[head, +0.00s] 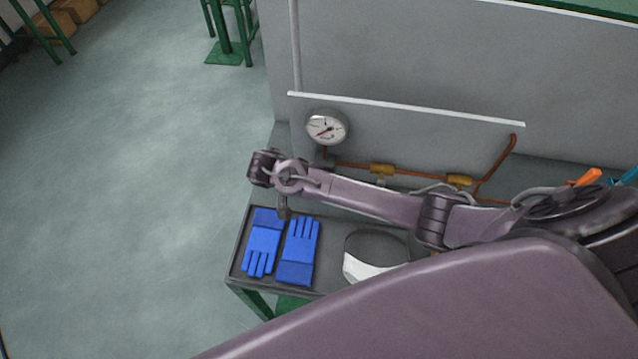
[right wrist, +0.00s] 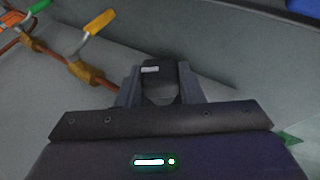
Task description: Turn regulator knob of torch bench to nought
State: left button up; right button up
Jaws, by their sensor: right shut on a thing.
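A round white pressure gauge (head: 326,127) with a red needle pointing to its lower left stands against the grey panel. A copper pipe with brass valves (head: 382,170) runs right from below it. My right arm reaches in from the right and ends just below and left of the gauge, hiding the regulator in the head view. My left gripper is not in view.
Blue gloves (head: 299,252) and a dark and white mask (head: 375,256) lie on the bench (head: 330,276) below my arm. In the right wrist view, yellow (right wrist: 100,21) and green (right wrist: 40,6) valve handles stand to the left. Open floor lies left of the bench.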

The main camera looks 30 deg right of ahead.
jog(key=shift+w+a+f+g+h+b, duration=0.15)
jog(key=shift+g+h+b, duration=0.1)
jog(key=shift+h, duration=0.15)
jog(key=shift+s+f+g+h+b, duration=0.15)
jog(key=shift+h+b, duration=0.1)
jog(key=shift+h, duration=0.15)
jog(key=shift+w+r+n+g+h, duration=0.1)
jog(key=shift+n+g+h, duration=0.2)
jog(key=shift+h, duration=0.1)
jog(key=shift+a+r+h+p, duration=0.1)
jog(key=shift+h+p, duration=0.2)
jog(key=shift+a+n+g+h+p, duration=0.1)
jog(key=shift+n+g+h+p, duration=0.25)
jog(key=shift+g+h, duration=0.25)
jog(key=shift+f+g+h+b, duration=0.3)
jog(key=shift+f+h, duration=0.1)
jog(key=shift+h, duration=0.3)
jog(key=shift+f+n+g+h+b, duration=0.3)
jog(key=shift+n+h+b, duration=0.15)
jog(key=shift+h+b, duration=0.4)
jog(key=shift+r+h+b, duration=0.1)
jog(key=shift+h+b, duration=0.45)
jog(key=shift+b, duration=0.4)
